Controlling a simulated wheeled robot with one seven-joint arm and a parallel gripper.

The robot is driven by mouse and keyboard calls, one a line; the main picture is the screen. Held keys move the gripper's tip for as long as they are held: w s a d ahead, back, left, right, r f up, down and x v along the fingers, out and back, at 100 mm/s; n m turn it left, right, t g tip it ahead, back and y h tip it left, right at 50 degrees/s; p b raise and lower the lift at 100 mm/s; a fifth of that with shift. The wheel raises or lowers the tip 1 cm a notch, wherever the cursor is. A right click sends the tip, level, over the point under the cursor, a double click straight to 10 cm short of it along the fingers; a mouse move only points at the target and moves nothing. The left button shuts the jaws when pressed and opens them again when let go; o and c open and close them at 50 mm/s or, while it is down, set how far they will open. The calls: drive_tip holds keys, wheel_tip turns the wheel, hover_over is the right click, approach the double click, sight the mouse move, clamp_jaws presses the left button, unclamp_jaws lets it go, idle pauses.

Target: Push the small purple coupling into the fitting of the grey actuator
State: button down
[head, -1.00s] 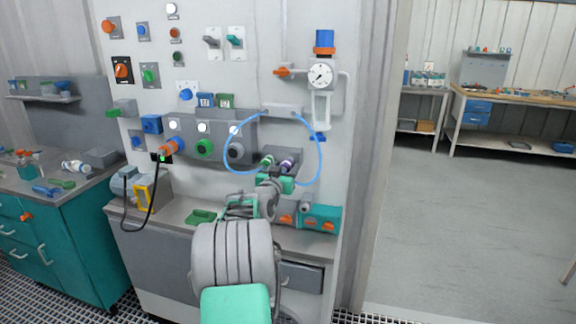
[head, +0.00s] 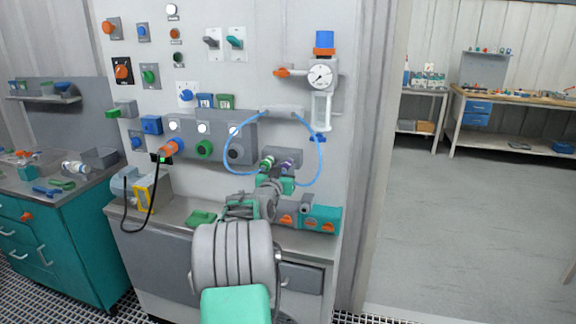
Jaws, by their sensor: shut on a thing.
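The small purple coupling (head: 287,164) is at the front of the grey actuator (head: 286,153), a block low on the wall panel. A green coupling (head: 267,163) sits just left of it. My gripper (head: 282,176) reaches in from below and is shut on what appears to be the purple coupling. The jaws and wrist hide the coupling's lower part. The purple coupling points toward the actuator's front. I cannot tell whether it touches or sits in the fitting, which is too small and partly covered.
A blue hose (head: 321,160) loops around the actuator, close to my gripper. A pressure gauge (head: 321,77) hangs above right. Teal boxes with orange parts (head: 319,219) stand on the bench, right of my wrist. A green piece (head: 201,217) lies to the left. Open floor lies right.

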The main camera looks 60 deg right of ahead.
drive_tip(key=shift+a+f, duration=0.1)
drive_tip(key=shift+a, duration=0.15)
drive_tip(key=shift+s+a, duration=0.1)
drive_tip(key=shift+a, duration=0.2)
drive_tip(key=shift+s+a+b, duration=0.2)
drive_tip(key=shift+a+b, duration=0.5)
drive_tip(key=shift+a, duration=0.55)
drive_tip(key=shift+s+a+b, duration=0.15)
drive_tip(key=shift+a+b, duration=0.55)
drive_tip(key=shift+a, duration=0.5)
